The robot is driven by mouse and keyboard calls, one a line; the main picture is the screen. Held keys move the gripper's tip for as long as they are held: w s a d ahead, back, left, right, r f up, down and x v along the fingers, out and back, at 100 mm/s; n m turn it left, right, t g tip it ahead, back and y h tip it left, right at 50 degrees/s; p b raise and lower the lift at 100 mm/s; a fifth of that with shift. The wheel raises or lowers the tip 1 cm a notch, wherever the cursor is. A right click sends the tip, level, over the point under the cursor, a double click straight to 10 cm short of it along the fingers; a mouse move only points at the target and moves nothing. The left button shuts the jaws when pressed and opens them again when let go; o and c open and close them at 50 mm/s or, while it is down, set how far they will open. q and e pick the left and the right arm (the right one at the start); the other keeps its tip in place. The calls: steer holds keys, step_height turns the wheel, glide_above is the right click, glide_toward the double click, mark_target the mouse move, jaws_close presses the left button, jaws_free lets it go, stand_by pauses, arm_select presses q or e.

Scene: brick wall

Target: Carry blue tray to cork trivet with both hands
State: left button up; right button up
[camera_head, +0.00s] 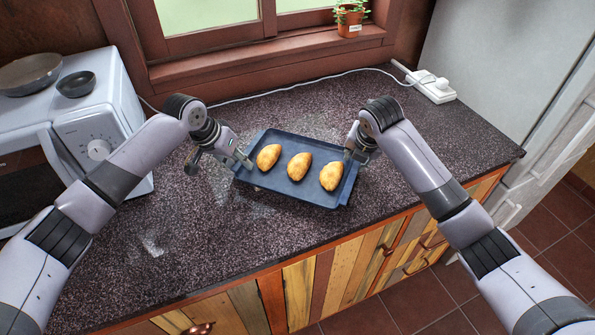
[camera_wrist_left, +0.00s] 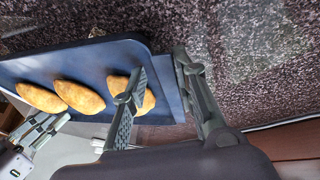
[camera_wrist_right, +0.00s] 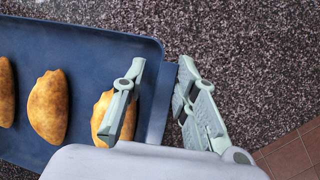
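The blue tray (camera_head: 312,196) carries three golden pastries (camera_head: 299,165). It lies slightly turned over the countertop. My left gripper (camera_head: 242,160) is at its left end and my right gripper (camera_head: 352,153) at its right end. In the left wrist view the fingers (camera_wrist_left: 160,75) straddle the tray's end, one inside and one outside. In the right wrist view the fingers (camera_wrist_right: 163,78) hold the opposite end the same way. A small tan piece, perhaps the cork trivet (camera_head: 257,189), peeks out below the tray's front left edge; the tray hides the rest.
The speckled countertop (camera_head: 200,225) is clear in front of the tray and to its right. A white microwave (camera_head: 90,125) with a pan and a bowl on top stands at left. A white cable runs behind the tray to a power strip (camera_head: 432,88).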

arm_select(q)
steer(key=o, duration=0.4)
steer(key=shift+s+d+r, duration=0.1)
steer(key=shift+d+r, duration=0.05)
steer(key=shift+d, duration=0.3)
steer(key=shift+c, duration=0.2)
arm_select(e)
steer(key=o, duration=0.4)
steer(key=shift+a+r, duration=0.15)
steer(key=shift+a, duration=0.2)
steer(key=shift+c, duration=0.2)
arm_select(q)
steer(key=shift+a, duration=0.25)
arm_select(e)
steer(key=shift+d, duration=0.25)
steer(key=shift+s+r, duration=0.1)
arm_select(q)
steer(key=v, duration=1.2)
arm_select(e)
steer(key=v, duration=1.1)
steer(key=shift+s+r, duration=0.2)
steer(key=shift+r, duration=0.05)
